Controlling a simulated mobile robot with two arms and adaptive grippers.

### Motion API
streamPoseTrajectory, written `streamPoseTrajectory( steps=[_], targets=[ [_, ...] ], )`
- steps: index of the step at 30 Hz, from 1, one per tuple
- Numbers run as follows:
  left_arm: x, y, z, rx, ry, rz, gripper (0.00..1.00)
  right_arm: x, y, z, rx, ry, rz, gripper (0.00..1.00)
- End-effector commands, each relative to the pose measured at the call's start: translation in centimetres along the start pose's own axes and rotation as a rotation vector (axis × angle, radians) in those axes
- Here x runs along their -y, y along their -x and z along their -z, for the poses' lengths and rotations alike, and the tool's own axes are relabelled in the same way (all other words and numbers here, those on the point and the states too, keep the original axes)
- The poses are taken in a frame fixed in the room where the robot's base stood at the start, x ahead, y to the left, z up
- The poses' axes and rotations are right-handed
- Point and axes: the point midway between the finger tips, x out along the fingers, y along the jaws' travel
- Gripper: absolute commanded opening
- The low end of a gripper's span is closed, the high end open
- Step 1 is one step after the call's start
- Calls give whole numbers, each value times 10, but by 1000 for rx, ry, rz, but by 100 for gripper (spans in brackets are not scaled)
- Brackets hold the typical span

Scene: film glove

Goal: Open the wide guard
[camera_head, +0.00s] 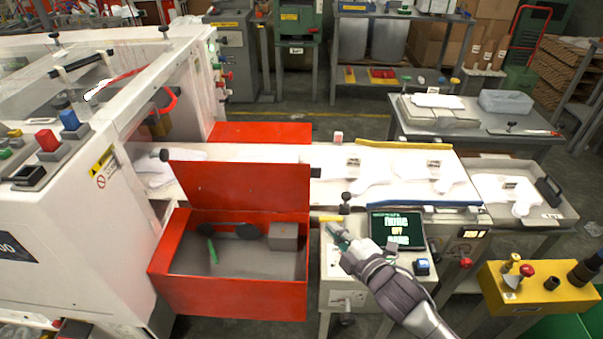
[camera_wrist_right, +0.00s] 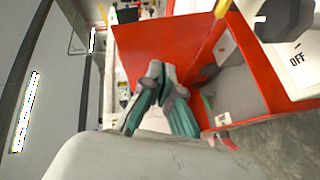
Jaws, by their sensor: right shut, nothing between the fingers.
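A wide red panel (camera_head: 240,185), which looks like the wide guard, stands raised along the back edge of an open red box (camera_head: 228,297). Inside the box are a dark round part, a green piece and a grey block. My right gripper (camera_head: 336,232) is shut and empty, to the right of the box, over the left part of a control panel (camera_head: 333,262). In the wrist view the shut fingers (camera_wrist_right: 160,72) overlap the red panel (camera_wrist_right: 140,45), with the box (camera_wrist_right: 245,95) beside them. Contact with the panel cannot be told. My left gripper is out of view.
A screen (camera_head: 396,230) and a blue button sit on the control panel. A conveyor (camera_head: 385,165) with white gloves runs behind. A white machine (camera_head: 75,210) stands left, a yellow button box (camera_head: 535,285) right. A second red panel (camera_head: 262,133) is behind the conveyor.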

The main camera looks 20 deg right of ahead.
Motion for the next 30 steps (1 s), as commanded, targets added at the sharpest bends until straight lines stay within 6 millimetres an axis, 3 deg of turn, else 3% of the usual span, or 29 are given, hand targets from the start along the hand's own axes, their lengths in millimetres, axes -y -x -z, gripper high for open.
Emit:
streamPoseTrajectory(
  steps=[4, 9, 17, 28, 30],
  targets=[
    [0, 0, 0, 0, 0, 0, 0, -29, -15, 6, -161, 267, -151, 0],
    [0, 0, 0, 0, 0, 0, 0, -42, -17, 12, -248, 409, -239, 0],
    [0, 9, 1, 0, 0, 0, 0, -52, -39, 22, -262, 428, -257, 0],
    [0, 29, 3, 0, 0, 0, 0, -66, -113, 46, -260, 425, -255, 0],
    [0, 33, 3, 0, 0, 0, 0, -71, -122, 38, -258, 428, -252, 0]
  ],
)
